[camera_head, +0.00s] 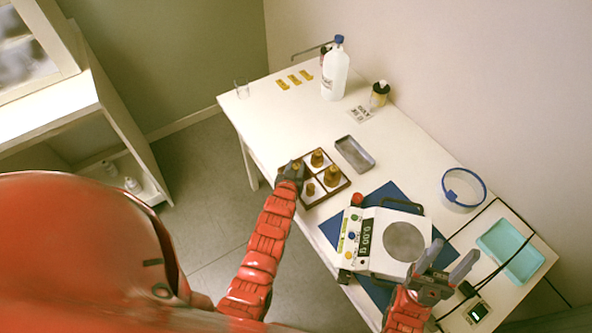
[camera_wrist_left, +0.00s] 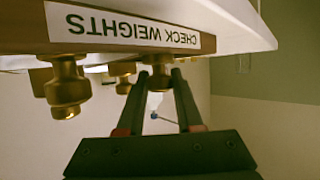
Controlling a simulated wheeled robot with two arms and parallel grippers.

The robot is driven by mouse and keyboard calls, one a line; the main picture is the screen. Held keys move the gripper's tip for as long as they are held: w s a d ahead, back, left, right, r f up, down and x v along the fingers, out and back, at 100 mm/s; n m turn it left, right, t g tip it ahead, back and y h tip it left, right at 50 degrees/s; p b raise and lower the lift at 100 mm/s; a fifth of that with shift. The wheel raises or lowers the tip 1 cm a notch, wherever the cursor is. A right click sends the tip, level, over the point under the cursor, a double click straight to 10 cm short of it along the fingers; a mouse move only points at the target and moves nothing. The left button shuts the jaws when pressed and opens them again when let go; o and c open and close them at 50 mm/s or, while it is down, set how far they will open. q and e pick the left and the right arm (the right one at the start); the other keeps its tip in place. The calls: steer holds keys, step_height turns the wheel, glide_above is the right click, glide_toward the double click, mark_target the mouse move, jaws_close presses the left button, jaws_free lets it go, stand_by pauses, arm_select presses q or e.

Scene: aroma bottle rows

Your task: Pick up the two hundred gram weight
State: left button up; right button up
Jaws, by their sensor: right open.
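A dark brown tray (camera_head: 323,199) of brass check weights stands at the table's near left edge. A large weight (camera_head: 331,178), a medium one (camera_head: 316,158) and a small one (camera_head: 310,189) show in it. No mass marks are readable, so I cannot tell which is two hundred grams. My left gripper (camera_head: 294,168) is at the tray's back left corner. In the upside-down left wrist view its fingers (camera_wrist_left: 160,82) lie either side of a brass weight (camera_wrist_left: 160,66); whether they grip it is unclear. My right gripper (camera_head: 450,262) is open and empty beside the scale.
A scale (camera_head: 383,240) on a blue mat (camera_head: 331,230) stands right of the tray. A grey dish (camera_head: 354,153) lies behind it. A white bottle (camera_head: 335,75), a small amber bottle (camera_head: 379,93) and a glass (camera_head: 242,89) stand further back. A turquoise tray (camera_head: 510,250) lies at right.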

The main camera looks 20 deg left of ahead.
mark_target(296, 166)
arm_select(q)
jaws_close()
steer(key=shift+r, duration=0.6)
step_height(296, 166, up, 2)
steer(key=shift+r+p, duration=0.2)
steer(key=shift+p, duration=0.45)
steer(key=s+d, duration=0.1)
steer(key=s, duration=0.4)
steer(key=s+d, duration=0.1)
steer(key=s, duration=0.1)
steer(key=shift+s+d+r, duration=0.15)
steer(key=shift+d+r, duration=0.15)
steer(key=shift+r, duration=0.05)
steer(key=s+d+p, duration=0.2)
steer(key=s, duration=0.6)
steer(key=shift+d+r+p, duration=0.3)
steer(key=shift+r, duration=0.1)
